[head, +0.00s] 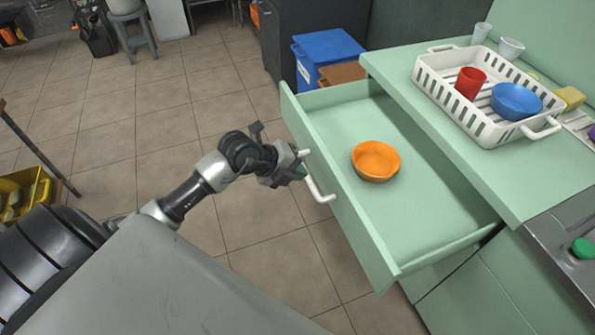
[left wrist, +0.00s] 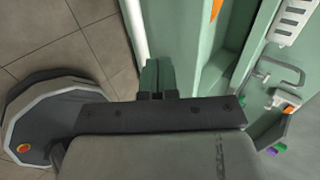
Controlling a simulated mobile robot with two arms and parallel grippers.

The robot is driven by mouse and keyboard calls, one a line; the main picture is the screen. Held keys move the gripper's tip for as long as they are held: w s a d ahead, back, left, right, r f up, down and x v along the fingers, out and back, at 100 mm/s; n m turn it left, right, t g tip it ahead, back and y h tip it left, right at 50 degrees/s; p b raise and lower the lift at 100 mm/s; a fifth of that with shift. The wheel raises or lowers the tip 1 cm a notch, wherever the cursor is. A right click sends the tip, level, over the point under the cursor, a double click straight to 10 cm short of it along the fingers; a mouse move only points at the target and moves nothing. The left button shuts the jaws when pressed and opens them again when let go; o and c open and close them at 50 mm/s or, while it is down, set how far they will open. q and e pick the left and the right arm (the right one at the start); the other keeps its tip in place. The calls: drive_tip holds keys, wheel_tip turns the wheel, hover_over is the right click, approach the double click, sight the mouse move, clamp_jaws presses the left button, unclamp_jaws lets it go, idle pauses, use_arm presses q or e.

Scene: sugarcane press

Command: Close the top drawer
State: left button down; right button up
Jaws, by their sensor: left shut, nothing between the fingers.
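The top drawer (head: 345,205) is pale green and stands pulled far out from under the counter. An orange bowl (head: 376,160) sits upright inside it. The drawer's white bar handle (head: 318,190) is on its front face; a white bar, probably the handle, also shows in the left wrist view (left wrist: 134,28). My left gripper (head: 301,173) is at the drawer front, beside the handle, shut and empty. In the left wrist view its fingers (left wrist: 157,75) are together near the bar; I cannot tell whether they touch it. My right gripper is not in view.
The green counter (head: 440,125) above the drawer holds a white rack (head: 480,126) with a red cup (head: 470,83) and a blue bowl (head: 516,101). A blue bin (head: 328,52) stands behind the drawer. Tiled floor (head: 190,110) is clear left of the drawer.

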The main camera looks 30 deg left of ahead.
sight(326, 180)
use_arm(q)
drive_tip(key=x, duration=0.7)
drive_tip(key=shift+b, duration=0.35)
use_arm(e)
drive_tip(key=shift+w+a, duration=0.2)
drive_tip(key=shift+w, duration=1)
